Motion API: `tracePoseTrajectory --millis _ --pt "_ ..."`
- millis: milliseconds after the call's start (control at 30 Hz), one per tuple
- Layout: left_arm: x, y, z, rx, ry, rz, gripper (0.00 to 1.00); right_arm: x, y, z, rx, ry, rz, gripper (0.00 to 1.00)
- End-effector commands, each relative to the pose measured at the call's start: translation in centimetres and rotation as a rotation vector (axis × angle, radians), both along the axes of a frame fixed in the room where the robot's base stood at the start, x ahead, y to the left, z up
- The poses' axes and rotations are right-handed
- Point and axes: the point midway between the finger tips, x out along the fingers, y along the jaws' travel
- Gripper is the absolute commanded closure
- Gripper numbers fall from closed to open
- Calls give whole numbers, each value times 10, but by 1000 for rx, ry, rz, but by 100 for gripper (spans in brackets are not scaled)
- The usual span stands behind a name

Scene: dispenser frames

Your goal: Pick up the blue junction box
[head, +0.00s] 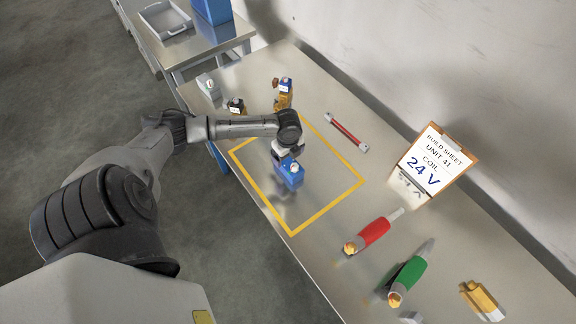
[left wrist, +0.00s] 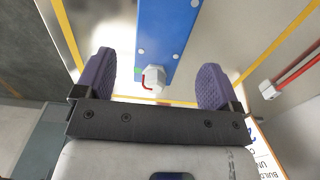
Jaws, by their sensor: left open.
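The blue junction box (head: 291,177) stands on the steel table inside the yellow outlined square in the head view. In the left wrist view the box (left wrist: 166,28) shows as a blue face with pale screws, and a whitish fitting with a red wire at its near end. My left gripper (head: 287,155) is over the box, pointing down, and hides part of it. In the left wrist view its two purple pads (left wrist: 156,84) are apart, with the box's near end between them and gaps on both sides. My right gripper does not show.
A red-and-grey bar (head: 346,132) lies right of the square. A clipboard (head: 436,162) reads "24 V". Red (head: 373,232) and green (head: 410,273) handled tools and a yellow piece (head: 482,299) lie nearer. Small parts (head: 285,92) stand at the far end.

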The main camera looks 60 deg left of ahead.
Motion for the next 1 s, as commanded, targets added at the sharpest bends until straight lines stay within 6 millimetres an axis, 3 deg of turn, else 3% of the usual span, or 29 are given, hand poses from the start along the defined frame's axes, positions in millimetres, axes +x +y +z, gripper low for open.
tracePoseTrajectory --millis 167,500,833,1000 --pt "0 -1 -10 -1 1 0 12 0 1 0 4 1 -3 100" --pt "-1 -1 -50 0 1 0 12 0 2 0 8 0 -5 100" --pt "0 0 -54 1 -1 -2 12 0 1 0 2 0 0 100" --pt "0 0 -54 1 0 -1 27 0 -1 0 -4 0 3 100"
